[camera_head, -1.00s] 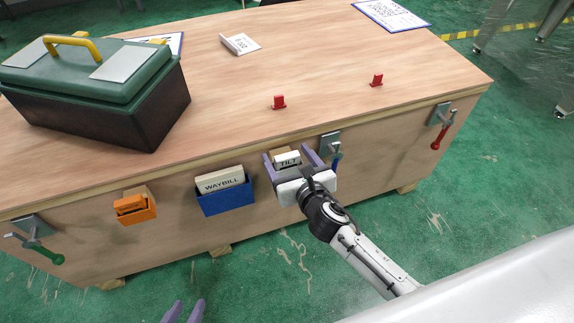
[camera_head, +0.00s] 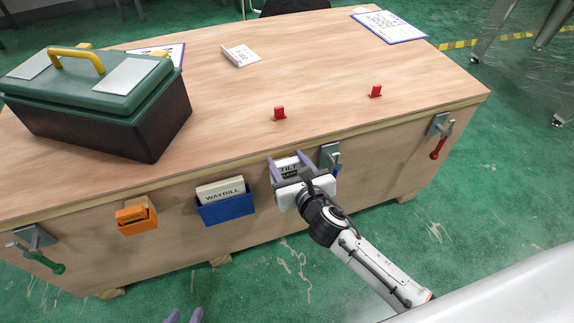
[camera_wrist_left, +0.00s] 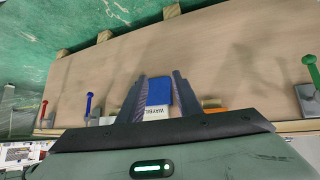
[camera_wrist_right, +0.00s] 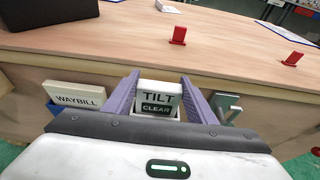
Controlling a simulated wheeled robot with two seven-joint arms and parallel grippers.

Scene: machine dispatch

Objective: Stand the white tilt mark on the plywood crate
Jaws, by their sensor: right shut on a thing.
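The white tilt mark (camera_head: 288,166), lettered TILT with a dark CLEAR band, is between the fingers of my right gripper (camera_head: 287,160) at the crate's front face. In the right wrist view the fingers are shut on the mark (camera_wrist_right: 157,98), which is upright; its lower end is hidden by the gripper. The plywood crate (camera_head: 330,75) has a flat top above and behind it. My left gripper (camera_head: 184,316) shows only its fingertips at the bottom edge. In the left wrist view its fingers (camera_wrist_left: 160,82) are apart and empty.
A green toolbox (camera_head: 95,100) covers the top's left. Two red tabs (camera_head: 279,113) (camera_head: 376,91), a white angled sign (camera_head: 241,55) and sheets (camera_head: 390,26) are on top. A blue WAYBILL holder (camera_head: 228,206), an orange holder (camera_head: 137,220) and clamps (camera_head: 330,156) line the front. The middle top is clear.

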